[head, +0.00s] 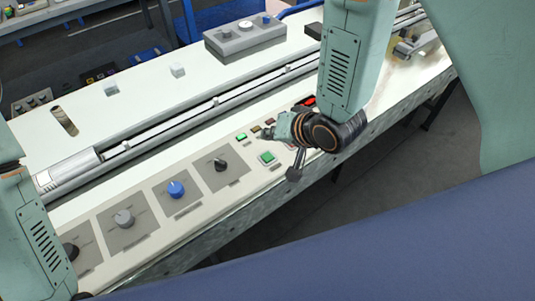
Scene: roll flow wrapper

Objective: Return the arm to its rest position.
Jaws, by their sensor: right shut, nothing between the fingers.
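My right arm (345,70) reaches down from the top right over the front panel. Its dark wrist joint (325,132) hides part of the panel. My right gripper (262,133) is small, partly hidden by the wrist, and shut with nothing held.
The control panel carries a black knob (220,164), a blue knob (176,188) and a grey knob (124,217). A metal rail (210,110) runs along the machine behind it. A grey button box (245,38) stands at the back. Open floor (400,150) lies right of the machine.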

